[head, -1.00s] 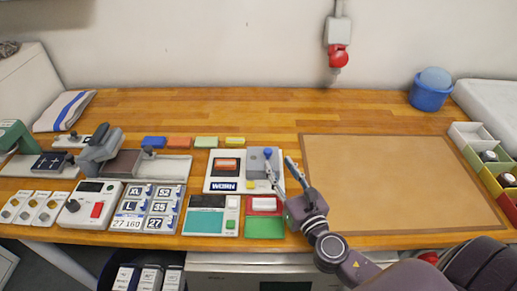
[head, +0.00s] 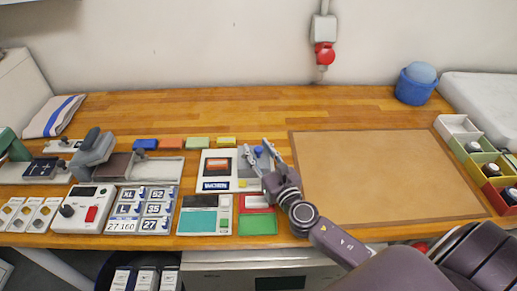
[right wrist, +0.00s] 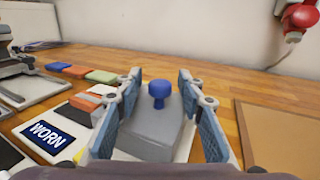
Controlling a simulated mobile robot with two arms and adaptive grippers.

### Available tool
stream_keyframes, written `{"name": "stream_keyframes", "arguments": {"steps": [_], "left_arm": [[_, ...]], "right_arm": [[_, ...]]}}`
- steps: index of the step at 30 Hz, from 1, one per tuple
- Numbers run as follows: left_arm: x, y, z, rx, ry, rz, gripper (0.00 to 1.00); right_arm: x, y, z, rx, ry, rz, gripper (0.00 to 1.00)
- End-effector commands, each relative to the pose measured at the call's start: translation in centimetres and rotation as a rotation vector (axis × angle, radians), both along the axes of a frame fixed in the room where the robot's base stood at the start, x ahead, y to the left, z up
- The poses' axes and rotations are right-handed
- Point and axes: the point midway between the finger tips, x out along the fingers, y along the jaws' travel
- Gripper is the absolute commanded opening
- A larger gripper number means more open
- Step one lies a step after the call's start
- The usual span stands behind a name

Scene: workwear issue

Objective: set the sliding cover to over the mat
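A grey sliding cover (right wrist: 151,128) with a blue knob (right wrist: 159,90) sits on the right part of a white board (head: 217,161). The board also bears an orange block (head: 220,165) and a dark "WORN" label (head: 215,185). In the head view the blue knob (head: 258,150) shows by my fingertips. My right gripper (head: 259,152) is open at the cover, pointing away from me. In the right wrist view its two fingers stand apart, left and right of the knob. I see no grip on it. A large tan mat (head: 385,178) lies right of the board. My left gripper is not in view.
Green and red pads (head: 257,224) and a teal-screened device (head: 199,222) lie in front of the board. Coloured blocks (head: 198,142) lie behind it. Colour-edged bins (head: 459,125) and a blue tub (head: 415,91) stand at the right.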

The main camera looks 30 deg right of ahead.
Motion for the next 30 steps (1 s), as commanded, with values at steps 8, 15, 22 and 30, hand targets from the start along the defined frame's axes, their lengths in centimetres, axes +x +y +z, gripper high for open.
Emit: {"name": "stream_keyframes", "arguments": {"steps": [8,15,22,30], "left_arm": [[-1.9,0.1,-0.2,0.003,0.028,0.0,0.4],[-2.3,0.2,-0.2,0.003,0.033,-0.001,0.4],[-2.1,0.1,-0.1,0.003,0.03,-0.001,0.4],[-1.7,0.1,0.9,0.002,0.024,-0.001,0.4]], "right_arm": [[0.0,0.0,0.0,0.001,0.0,0.0,0.17],[0.0,0.0,0.0,0.001,0.0,0.0,0.0],[0.0,0.1,0.0,0.001,0.0,0.0,0.0],[2.6,5.4,0.2,0.007,-0.002,0.001,0.0]]}}
